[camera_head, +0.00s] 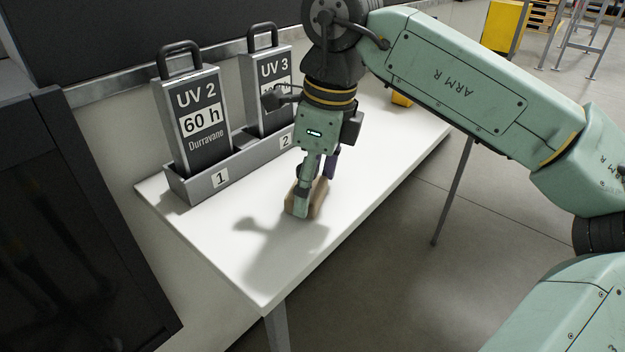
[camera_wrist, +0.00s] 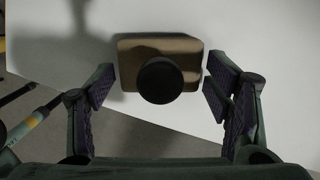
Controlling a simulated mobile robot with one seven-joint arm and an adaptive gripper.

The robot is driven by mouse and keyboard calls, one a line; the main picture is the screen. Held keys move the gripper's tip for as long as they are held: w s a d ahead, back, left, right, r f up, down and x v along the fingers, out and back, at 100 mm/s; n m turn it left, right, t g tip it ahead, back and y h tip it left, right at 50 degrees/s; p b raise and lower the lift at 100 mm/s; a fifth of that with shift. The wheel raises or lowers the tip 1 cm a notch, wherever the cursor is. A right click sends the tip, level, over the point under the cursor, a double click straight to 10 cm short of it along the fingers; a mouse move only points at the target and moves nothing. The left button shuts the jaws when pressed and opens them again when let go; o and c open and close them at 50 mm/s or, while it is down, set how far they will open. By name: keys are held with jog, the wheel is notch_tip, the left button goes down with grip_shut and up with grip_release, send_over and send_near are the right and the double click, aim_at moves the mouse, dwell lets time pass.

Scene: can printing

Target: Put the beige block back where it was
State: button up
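The beige block (camera_head: 319,197) sits on the white table beneath my gripper (camera_head: 315,184), partly hidden by a finger in the head view. In the wrist view the beige block (camera_wrist: 132,66) has a dark round knob (camera_wrist: 160,80) on top. My gripper (camera_wrist: 160,88) has its fingers spread, one on each side of the block. Narrow gaps seem to show between the pads and the block's sides, so it looks open around the block.
A grey rack (camera_head: 241,163) with slots marked 1 and 2 stands at the table's back, holding the UV 2 cartridge (camera_head: 198,121) and the UV 3 cartridge (camera_head: 268,91). A yellow item (camera_head: 401,99) lies farther along. The white tabletop (camera_head: 262,275) is clear at the near end.

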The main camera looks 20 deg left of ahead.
jog(key=shift+o, duration=0.7)
jog(key=shift+r, duration=0.1)
jog(key=shift+r, duration=0.3)
notch_tip(320, 180, up, 12)
jog(key=d, duration=0.1)
jog(key=shift+d+f+p, duration=0.25)
jog(key=shift+d+p, duration=0.15)
jog(key=shift+r, duration=0.1)
